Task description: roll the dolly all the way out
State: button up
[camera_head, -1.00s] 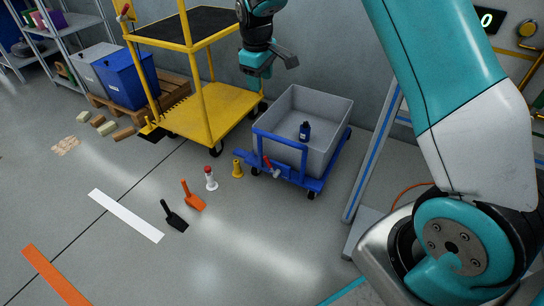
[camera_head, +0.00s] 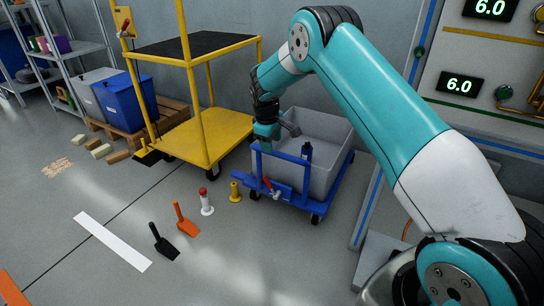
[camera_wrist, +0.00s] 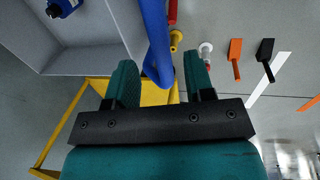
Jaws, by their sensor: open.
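The dolly is a blue wheeled frame (camera_head: 313,204) carrying a grey open tub (camera_head: 333,133). It stands to the right of the yellow cart. Its blue push bar (camera_head: 289,157) rises at the near side, and a red-handled lever (camera_head: 268,183) sits low on that side. My gripper (camera_head: 266,146) is at the left end of the bar. A dark blue bottle (camera_head: 307,150) is in the tub.
A yellow cart (camera_head: 206,138) stands left of the dolly. On the floor in front are a yellow cone-like piece (camera_head: 235,192), a white piece with a red top (camera_head: 206,203), an orange scoop (camera_head: 187,222) and a black scoop (camera_head: 163,243). A panel with displays (camera_head: 458,85) is right.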

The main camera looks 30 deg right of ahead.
jog(key=f, duration=0.2)
jog(key=f+b, duration=0.1)
jog(key=f, duration=0.1)
jog(key=shift+w+d, duration=0.2)
jog(key=shift+d, duration=0.15)
grip_shut()
